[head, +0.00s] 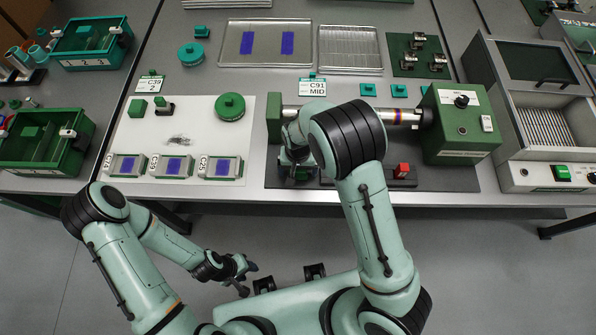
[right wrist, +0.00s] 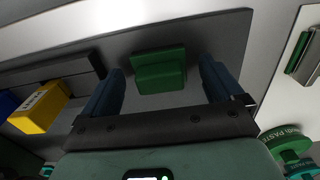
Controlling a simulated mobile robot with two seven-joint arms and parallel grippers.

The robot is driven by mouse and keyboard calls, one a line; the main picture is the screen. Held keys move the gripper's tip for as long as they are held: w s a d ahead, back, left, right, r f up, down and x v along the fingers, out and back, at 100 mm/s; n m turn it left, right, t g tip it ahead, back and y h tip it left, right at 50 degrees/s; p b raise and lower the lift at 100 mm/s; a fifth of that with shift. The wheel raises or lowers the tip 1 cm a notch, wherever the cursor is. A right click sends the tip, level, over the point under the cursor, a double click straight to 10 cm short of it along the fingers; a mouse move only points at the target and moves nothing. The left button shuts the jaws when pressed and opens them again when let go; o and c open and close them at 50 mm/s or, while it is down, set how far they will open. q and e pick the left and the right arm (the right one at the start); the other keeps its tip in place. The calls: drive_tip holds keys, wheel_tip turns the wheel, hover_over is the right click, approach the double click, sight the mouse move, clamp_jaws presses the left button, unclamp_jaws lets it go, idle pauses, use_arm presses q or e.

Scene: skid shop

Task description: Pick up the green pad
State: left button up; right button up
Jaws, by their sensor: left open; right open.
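In the right wrist view a green pad (right wrist: 160,72), a block with a stepped shape, lies on a dark mat (right wrist: 222,42). It sits between the two spread fingers of my right gripper (right wrist: 162,88), with gaps on both sides. The fingers do not touch it. In the head view my right gripper (head: 297,172) points down over the front left part of the dark mat (head: 455,180), and it mostly hides the pad. My left gripper (head: 240,270) is open and empty, in front of the table.
A yellow block (right wrist: 40,106) lies left of the pad in the right wrist view. A green machine (head: 460,125) stands at the mat's right. A white mat (head: 205,130) at left bears a round green tin (head: 230,107) and several framed blue pieces. A red switch (head: 402,170) is nearby.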

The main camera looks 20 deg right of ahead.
drive_tip(key=c, duration=1.1)
drive_tip(key=shift+c, duration=0.2)
use_arm(q)
drive_tip(key=w+r+p, duration=0.2)
drive_tip(key=r, duration=0.1)
drive_tip(key=shift+w, duration=0.2)
use_arm(e)
wheel_tip(320, 180, up, 20)
drive_tip(key=shift+o, duration=0.9)
drive_tip(key=shift+c, duration=0.3)
